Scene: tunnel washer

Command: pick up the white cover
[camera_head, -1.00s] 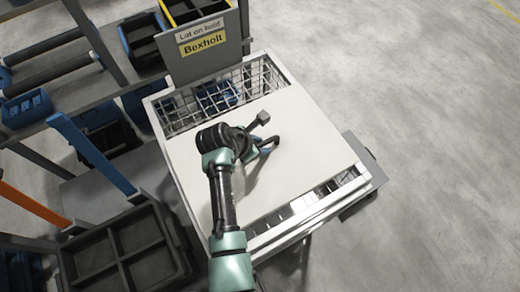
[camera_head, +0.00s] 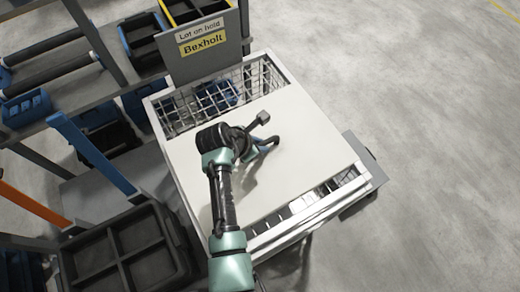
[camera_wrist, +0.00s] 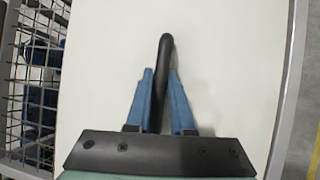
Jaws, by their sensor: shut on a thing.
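The white cover (camera_head: 300,160) is a flat pale panel lying over the middle of a wire-basket cart. It fills most of the wrist view (camera_wrist: 225,60). A black bar handle (camera_wrist: 166,60) rises from the cover. My gripper (camera_wrist: 160,78) has its two blue fingers on either side of the handle and is shut on it. In the head view, my gripper (camera_head: 262,146) is over the middle of the cover, and my arm hides part of the cover's left side.
Wire mesh of the cart (camera_head: 215,98) shows beyond the cover's far edge and in a strip at the near edge. A "Lot on hold Bexholt" sign (camera_head: 202,40) stands behind. Shelving with bins is left, with a black divided tray (camera_head: 130,250) at lower left. Open floor lies right.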

